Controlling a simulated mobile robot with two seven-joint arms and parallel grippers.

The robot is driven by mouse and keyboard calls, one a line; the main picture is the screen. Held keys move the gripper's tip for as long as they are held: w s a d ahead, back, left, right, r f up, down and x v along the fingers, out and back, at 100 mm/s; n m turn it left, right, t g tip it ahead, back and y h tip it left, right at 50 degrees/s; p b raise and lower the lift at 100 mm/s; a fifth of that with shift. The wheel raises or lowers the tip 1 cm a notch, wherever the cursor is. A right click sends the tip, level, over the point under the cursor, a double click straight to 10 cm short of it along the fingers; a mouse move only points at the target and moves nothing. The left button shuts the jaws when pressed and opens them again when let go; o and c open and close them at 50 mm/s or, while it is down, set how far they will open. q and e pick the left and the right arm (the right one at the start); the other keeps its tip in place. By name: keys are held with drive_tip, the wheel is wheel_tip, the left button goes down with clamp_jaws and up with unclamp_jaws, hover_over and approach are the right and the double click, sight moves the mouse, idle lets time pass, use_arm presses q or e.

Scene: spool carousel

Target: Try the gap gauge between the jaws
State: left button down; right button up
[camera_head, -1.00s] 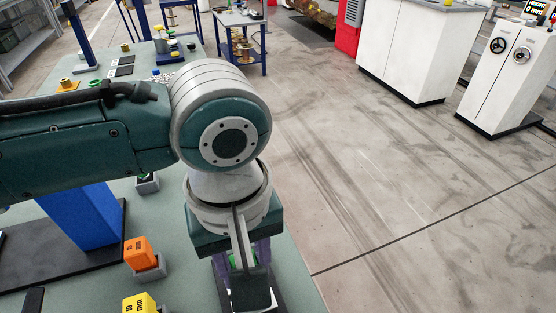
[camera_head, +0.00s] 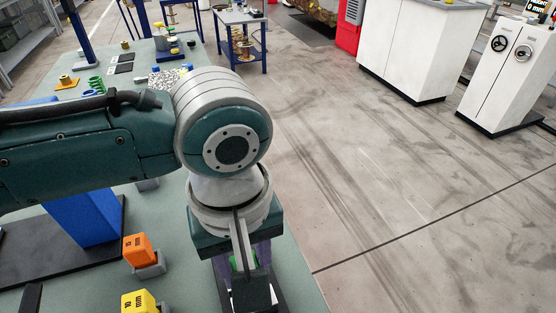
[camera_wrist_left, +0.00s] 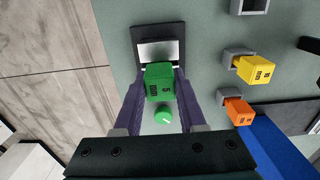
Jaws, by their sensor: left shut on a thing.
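My left gripper (camera_wrist_left: 152,108) is shut on a green block gauge (camera_wrist_left: 159,82), with dark markings on its face. A round green knob (camera_wrist_left: 163,114) shows just behind the block, between the fingers. Beyond the block, in the wrist view, is a dark plate with a silver panel (camera_wrist_left: 158,50); I cannot tell whether the block touches it. In the head view my left gripper (camera_head: 245,270) points down near the table's right edge, and only a little green (camera_head: 238,262) shows between its fingers. I cannot make out the jaws for certain. My right gripper is not in view.
An orange block (camera_head: 138,249) and a yellow block (camera_head: 139,302) sit in grey holders on the green table. A blue upright (camera_head: 85,219) stands on a black base to the left. An empty-looking grey holder (camera_wrist_left: 250,6) shows in the wrist view.

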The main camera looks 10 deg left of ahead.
use_arm(q)
drive_tip(key=shift+f+b, duration=0.45)
drive_tip(key=shift+f, duration=0.5)
idle(0.7)
drive_tip(key=shift+r, duration=0.1)
idle(0.8)
wheel_tip(320, 180, up, 7)
drive_tip(key=p, duration=0.9)
drive_tip(key=shift+r, duration=0.2)
idle(0.4)
